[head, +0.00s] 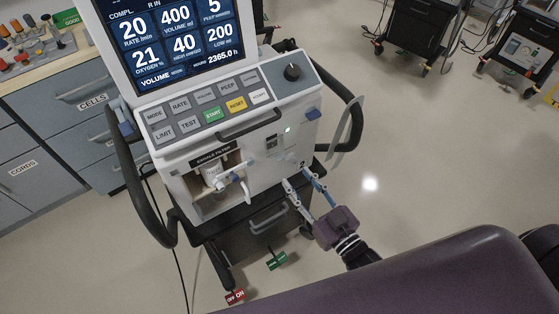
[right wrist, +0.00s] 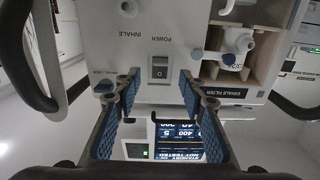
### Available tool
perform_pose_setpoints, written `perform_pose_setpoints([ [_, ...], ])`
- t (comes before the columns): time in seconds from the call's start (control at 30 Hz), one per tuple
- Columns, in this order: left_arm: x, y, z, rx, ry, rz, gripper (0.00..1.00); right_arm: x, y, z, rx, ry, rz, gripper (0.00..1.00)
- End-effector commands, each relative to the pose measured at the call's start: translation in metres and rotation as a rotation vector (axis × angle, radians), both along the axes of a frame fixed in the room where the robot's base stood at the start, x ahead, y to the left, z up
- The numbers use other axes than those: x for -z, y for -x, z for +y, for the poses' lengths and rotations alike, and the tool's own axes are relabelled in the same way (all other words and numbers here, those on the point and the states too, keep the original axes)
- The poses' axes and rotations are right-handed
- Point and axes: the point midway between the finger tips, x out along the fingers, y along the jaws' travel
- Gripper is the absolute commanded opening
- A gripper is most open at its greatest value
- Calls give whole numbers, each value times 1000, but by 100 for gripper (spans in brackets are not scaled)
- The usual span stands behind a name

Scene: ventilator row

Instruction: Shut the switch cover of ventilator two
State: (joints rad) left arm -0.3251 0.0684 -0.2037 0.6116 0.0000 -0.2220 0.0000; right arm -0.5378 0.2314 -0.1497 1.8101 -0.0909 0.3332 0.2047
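The ventilator (head: 180,160) stands in the middle of the head view, its screen lit. Its power switch (head: 272,143) is small on the front panel, right of the filter bay. In the right wrist view, which is upside down, the grey rocker switch (right wrist: 159,68) shows beside the POWER label. I cannot make out the switch cover clearly in either view. My right gripper (head: 296,178) is open and empty, below and in front of the panel. In the right wrist view the open right gripper (right wrist: 158,84) has its fingertips either side of the switch. My left gripper is out of view.
A black front handle (head: 250,125) and curved side rails flank the panel. The filter bay (right wrist: 228,60) has a projecting port. Cabinets (head: 60,140) stand left; other carts (head: 415,35) stand behind right. A purple padded surface (head: 430,265) fills the lower right.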

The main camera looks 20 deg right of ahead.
Motion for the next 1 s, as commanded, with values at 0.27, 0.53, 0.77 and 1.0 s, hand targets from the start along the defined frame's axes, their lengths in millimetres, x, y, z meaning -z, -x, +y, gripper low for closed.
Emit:
perform_pose_setpoints([
  [0.27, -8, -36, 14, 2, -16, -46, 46, -2, -40, 12, -2, -1, -5, 38],
  [0.53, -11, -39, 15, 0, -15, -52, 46, -1, -67, 19, -2, -1, -2, 38],
  [0.77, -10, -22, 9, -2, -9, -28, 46, 0, -69, 20, -2, -1, -2, 38],
  [1.0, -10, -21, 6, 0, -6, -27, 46, 0, -69, 20, -2, -1, -2, 22],
])
